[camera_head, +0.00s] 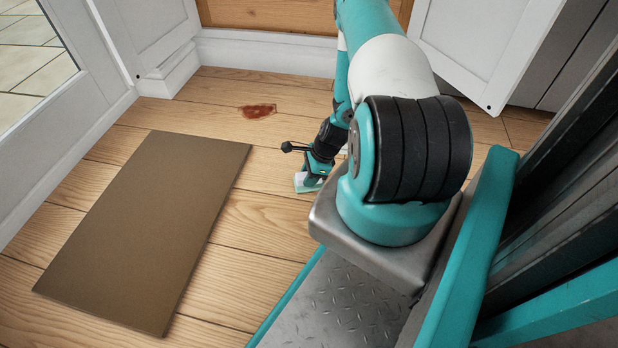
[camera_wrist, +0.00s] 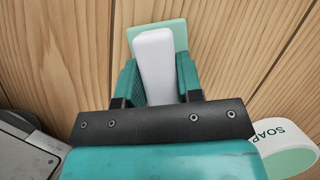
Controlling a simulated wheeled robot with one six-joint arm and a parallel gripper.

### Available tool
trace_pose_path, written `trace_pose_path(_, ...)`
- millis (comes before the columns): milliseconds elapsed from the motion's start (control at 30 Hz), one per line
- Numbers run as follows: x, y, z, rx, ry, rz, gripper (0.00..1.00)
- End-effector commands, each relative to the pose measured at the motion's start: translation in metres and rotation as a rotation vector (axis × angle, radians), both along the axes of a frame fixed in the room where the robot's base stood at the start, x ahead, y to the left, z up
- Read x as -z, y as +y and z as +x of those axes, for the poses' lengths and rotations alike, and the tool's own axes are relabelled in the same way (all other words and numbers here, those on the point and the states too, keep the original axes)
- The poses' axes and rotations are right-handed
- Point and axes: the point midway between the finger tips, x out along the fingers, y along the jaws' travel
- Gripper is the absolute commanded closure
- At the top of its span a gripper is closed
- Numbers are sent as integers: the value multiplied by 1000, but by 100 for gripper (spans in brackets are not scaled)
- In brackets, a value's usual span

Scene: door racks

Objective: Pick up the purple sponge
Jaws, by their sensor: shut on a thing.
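I see no purple sponge in either view. In the wrist view my gripper (camera_wrist: 157,75) is shut on a white block (camera_wrist: 154,50) with a flat mint-green part (camera_wrist: 178,32) behind it. The two teal fingers press on the white block's sides. In the head view my gripper (camera_head: 317,172) is low over the wooden floor, right of the brown mat, and the mint-green part (camera_head: 303,184) shows at its tip. My arm hides part of the floor there. I cannot tell whether the held thing touches the floor.
A white and mint-green thing marked SOAP (camera_wrist: 288,150) is at the wrist view's lower right. A brown mat (camera_head: 150,225) lies on the floor at left. A reddish-brown stain (camera_head: 258,111) is on the floor beyond it. White cabinet doors (camera_head: 490,45) stand at the back right.

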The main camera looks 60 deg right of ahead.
Motion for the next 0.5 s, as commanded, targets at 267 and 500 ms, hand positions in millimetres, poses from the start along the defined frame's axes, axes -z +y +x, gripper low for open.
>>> trace_pose_path(267, -29, 0, 0, 0, -1, -1, 94)
trace_pose_path(500, -97, -1, 0, -1, -1, -1, 94)
